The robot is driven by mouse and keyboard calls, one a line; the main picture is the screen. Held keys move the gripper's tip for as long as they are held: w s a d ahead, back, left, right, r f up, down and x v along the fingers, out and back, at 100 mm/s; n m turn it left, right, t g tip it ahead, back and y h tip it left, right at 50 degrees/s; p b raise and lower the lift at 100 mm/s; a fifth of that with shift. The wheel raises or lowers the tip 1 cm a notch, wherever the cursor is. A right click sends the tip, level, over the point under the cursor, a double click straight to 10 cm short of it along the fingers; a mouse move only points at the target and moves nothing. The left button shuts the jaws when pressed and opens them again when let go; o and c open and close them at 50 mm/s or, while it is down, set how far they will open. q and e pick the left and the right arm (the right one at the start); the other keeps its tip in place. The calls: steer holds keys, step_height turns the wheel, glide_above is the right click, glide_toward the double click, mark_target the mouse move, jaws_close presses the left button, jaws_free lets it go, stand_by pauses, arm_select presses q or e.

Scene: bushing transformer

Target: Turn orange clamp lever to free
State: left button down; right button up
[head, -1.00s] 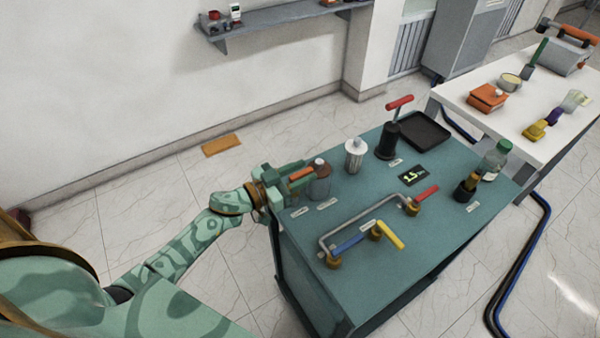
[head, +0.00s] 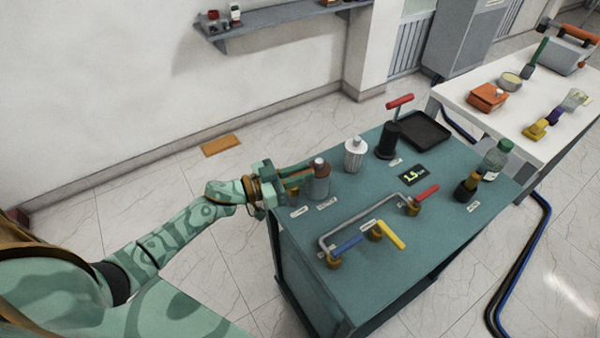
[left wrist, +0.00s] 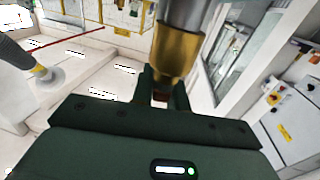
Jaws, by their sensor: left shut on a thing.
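The clamp is a brownish-grey post (head: 319,184) with a light cap, standing at the left end of the teal bench. My left gripper (head: 292,177) reaches it from the left. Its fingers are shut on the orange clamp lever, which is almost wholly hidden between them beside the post. In the left wrist view the two dark fingers (left wrist: 160,90) close in front of a brass-coloured fitting (left wrist: 174,52) with a grey cylinder above it. My right gripper is out of view.
A grey pipe with blue, yellow (head: 390,235) and red levers runs along the front.

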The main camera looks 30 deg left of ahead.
arm_select(q)
steer(key=shift+f+m+g+h+b, duration=0.15)
steer(key=shift+m+g+h+b, duration=0.4)
steer(key=shift+m+g+h, duration=0.4)
steer(key=m+g+b, duration=0.4)
steer(key=g+b, duration=0.2)
steer(key=b, duration=0.2)
steer(key=s+m+g+h+b, duration=0.1)
steer(key=m+g+b, duration=0.4)
steer(key=g+b, duration=0.2)
steer(key=s+m+g+h+b, duration=0.1)
steer(key=m+g+b, duration=0.3)
steer(key=g+b, duration=0.3)
steer(key=shift+s+d+m+g+b, duration=0.1)
steer(key=shift+d+m+g+b, duration=0.2)
steer(key=shift+b, duration=0.65)
steer(key=shift+s+a+m, duration=0.1)
steer(key=shift+m, duration=0.15)
steer(key=c, duration=1.4)
jaws_free()
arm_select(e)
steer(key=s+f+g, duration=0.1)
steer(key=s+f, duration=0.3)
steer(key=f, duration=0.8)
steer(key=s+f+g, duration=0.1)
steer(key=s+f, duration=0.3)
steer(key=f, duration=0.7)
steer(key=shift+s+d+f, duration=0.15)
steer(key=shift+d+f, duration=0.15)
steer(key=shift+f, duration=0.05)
